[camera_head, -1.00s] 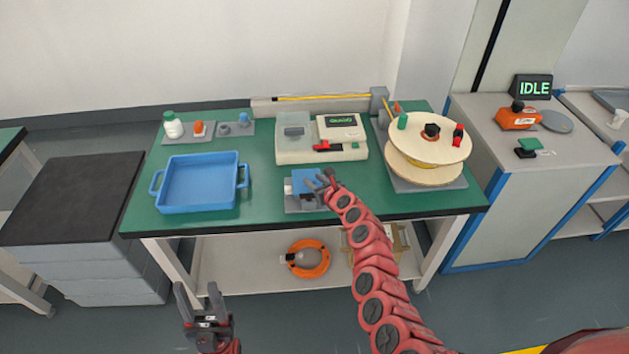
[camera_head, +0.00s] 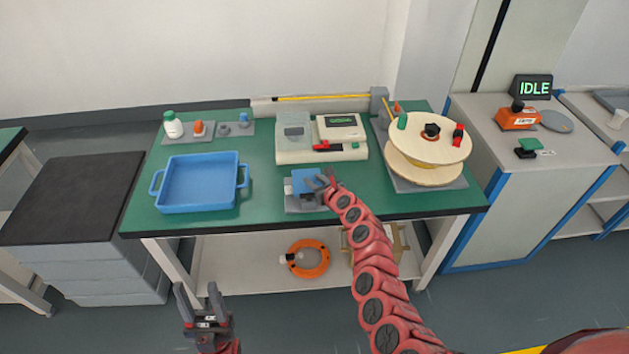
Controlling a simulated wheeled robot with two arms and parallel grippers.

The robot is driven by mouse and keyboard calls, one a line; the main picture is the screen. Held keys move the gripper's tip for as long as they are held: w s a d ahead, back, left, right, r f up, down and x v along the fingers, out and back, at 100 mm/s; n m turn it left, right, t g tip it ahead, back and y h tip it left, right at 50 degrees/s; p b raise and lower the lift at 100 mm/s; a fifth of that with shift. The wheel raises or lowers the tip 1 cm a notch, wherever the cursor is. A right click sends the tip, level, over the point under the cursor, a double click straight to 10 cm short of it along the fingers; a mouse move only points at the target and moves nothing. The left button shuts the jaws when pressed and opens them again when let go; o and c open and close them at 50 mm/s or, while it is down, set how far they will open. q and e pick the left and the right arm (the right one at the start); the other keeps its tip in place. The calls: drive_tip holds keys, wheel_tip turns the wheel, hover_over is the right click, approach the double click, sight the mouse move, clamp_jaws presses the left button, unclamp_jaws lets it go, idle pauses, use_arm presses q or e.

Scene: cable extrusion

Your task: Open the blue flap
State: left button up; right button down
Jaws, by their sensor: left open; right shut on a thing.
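The blue flap (camera_head: 302,180) is on a small grey fixture (camera_head: 296,205) near the front edge of the green bench top. My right gripper (camera_head: 320,182) is at the right side of the flap, shut on its edge as far as I can see; the fingertips partly cover that edge. The exact angle of the flap is too small to tell. My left gripper (camera_head: 200,305) is open and empty, low in front of the bench at the lower left.
A blue tray (camera_head: 243,200) stands left of the fixture. A cream machine (camera_head: 293,156) with a small display is behind it. A cable spool (camera_head: 411,143) stands to the right. Bare green bench top lies between the tray and the fixture.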

drive_tip(key=shift+r, duration=0.1)
idle(0.6)
drive_tip(key=shift+r+p, duration=0.2)
drive_tip(key=shift+p, duration=0.5)
drive_tip(key=g+p, duration=0.1)
drive_tip(key=p, duration=0.1)
drive_tip(key=r+p, duration=0.1)
drive_tip(key=p, duration=0.2)
drive_tip(key=shift+w+g, duration=0.35)
drive_tip(key=shift+g, duration=0.05)
drive_tip(key=shift+w+r+g+p, duration=0.15)
drive_tip(key=shift+g+p, duration=0.15)
drive_tip(key=shift+p, duration=0.15)
drive_tip(key=shift+w+r, duration=0.15)
drive_tip(key=shift+w+r+m+g, duration=0.1)
drive_tip(key=shift+w+m+g, duration=0.05)
drive_tip(key=shift+m+g, duration=0.2)
drive_tip(key=shift+w+r+g+b, duration=0.2)
drive_tip(key=shift+w+g+b, duration=0.15)
drive_tip(key=shift+g+b, duration=0.15)
drive_tip(key=g+b, duration=0.1)
drive_tip(key=b, duration=0.4)
drive_tip(key=w+g+b, duration=0.1)
drive_tip(key=b, duration=0.4)
drive_tip(key=shift+w+a+r+m+g+h+b, duration=0.1)
drive_tip(key=shift+w+r+m+g+h+b, duration=0.1)
drive_tip(key=shift+r+m+g+h+b, duration=0.15)
drive_tip(key=shift+r+b, duration=0.25)
drive_tip(key=shift+b, duration=0.25)
